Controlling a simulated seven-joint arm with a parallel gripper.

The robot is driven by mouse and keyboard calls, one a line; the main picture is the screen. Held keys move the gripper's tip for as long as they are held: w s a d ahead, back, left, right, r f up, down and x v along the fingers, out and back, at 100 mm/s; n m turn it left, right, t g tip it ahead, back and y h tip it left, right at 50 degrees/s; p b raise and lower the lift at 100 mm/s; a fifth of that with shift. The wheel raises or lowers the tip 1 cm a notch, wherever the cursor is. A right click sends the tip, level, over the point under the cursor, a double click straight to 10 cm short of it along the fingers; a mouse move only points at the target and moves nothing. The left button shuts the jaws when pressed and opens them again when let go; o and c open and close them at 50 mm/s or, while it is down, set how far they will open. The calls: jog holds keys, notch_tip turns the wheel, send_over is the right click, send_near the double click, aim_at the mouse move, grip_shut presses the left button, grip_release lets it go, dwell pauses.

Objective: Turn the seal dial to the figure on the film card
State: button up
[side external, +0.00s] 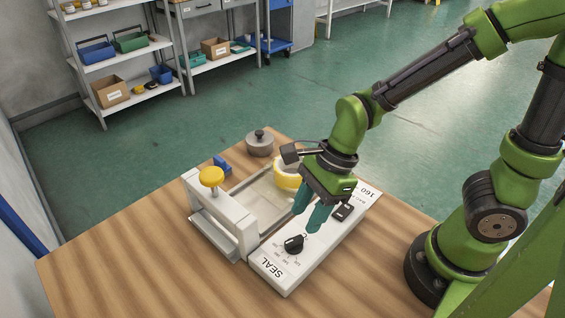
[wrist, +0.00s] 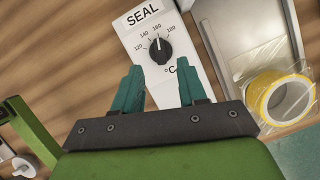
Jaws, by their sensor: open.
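The black seal dial (side external: 293,243) is on the white panel marked SEAL. In the wrist view the dial (wrist: 158,50) shows inside a scale with 120, 140 and 160 legible; its white pointer line points up, near the 140 to 160 part, the exact mark too small to tell. My gripper (side external: 308,217) points down above the panel. Its green fingers are open and empty, apart from the dial, and in the wrist view the gripper (wrist: 160,73) has one finger on each side below it.
The sealer frame with a yellow knob (side external: 211,177) stands left of the panel. A yellow film roll (wrist: 283,98) lies beside it. A black switch (side external: 343,212) sits on the panel. A grey lidded pot (side external: 260,143) stands behind. The wooden table (side external: 130,255) is clear at left.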

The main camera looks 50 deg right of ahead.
jog(key=v, duration=1.1)
jog(key=d+r+n+t+h, duration=0.1)
jog(key=d+r+n+t, duration=0.1)
jog(key=n, duration=0.6)
jog(key=d+r+n+t+h, duration=0.1)
jog(key=d+r+n+t, duration=0.1)
jog(key=d+n, duration=0.3)
jog(key=n+t, duration=0.1)
jog(key=n, duration=0.3)
jog(key=shift+d+t, duration=0.2)
jog(key=shift+t, duration=0.2)
